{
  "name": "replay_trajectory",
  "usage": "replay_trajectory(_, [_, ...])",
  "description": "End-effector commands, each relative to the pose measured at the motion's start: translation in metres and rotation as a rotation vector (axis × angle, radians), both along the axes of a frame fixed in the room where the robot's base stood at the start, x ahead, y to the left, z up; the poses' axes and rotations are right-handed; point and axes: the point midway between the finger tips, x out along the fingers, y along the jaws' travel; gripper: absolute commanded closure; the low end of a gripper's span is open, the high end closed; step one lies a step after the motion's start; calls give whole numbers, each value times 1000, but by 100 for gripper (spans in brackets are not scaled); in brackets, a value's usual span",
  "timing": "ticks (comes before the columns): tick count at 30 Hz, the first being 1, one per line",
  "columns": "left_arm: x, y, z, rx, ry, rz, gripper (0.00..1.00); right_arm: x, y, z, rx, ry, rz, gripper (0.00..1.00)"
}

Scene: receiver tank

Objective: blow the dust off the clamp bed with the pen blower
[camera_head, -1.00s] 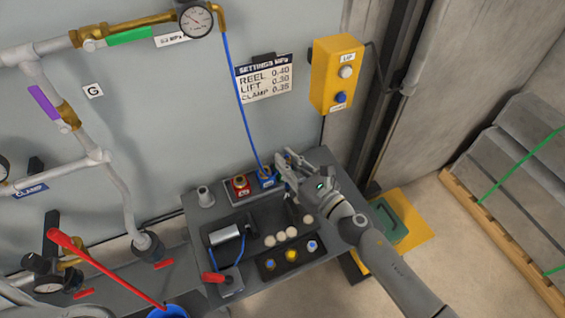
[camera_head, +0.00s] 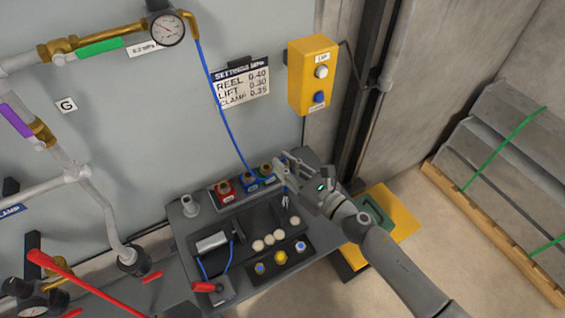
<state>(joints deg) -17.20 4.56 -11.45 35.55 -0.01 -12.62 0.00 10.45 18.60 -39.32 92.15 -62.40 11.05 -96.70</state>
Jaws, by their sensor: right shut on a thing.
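My right gripper (camera_head: 289,181) is over the back right of the grey bench. It is shut on a small metal thing (camera_head: 287,201) that points down below the fingers; I cannot tell whether this is the pen blower. A blue hose (camera_head: 214,95) hangs from the gauge and curves at its lower end towards the gripper. A silver cylinder (camera_head: 211,243) lies in a dark recess of the bench, beside a small block with a red handle (camera_head: 207,287). I cannot tell for sure which part is the clamp bed, and no dust can be made out. My left gripper is out of view.
Red (camera_head: 224,189), blue (camera_head: 249,182) and brown-topped (camera_head: 267,171) fittings stand at the bench's back. Several pale discs (camera_head: 269,239) lie in front, by a dark button panel (camera_head: 281,257). A yellow box (camera_head: 313,77) hangs on the wall. A red lever (camera_head: 80,282) stands at left.

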Motion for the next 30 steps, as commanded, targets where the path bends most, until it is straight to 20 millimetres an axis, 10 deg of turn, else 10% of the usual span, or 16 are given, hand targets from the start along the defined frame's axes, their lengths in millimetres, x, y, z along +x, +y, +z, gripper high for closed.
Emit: replay_trajectory(30, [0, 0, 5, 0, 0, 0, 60, -39, -26, 0, 0, 0, -1, 100])
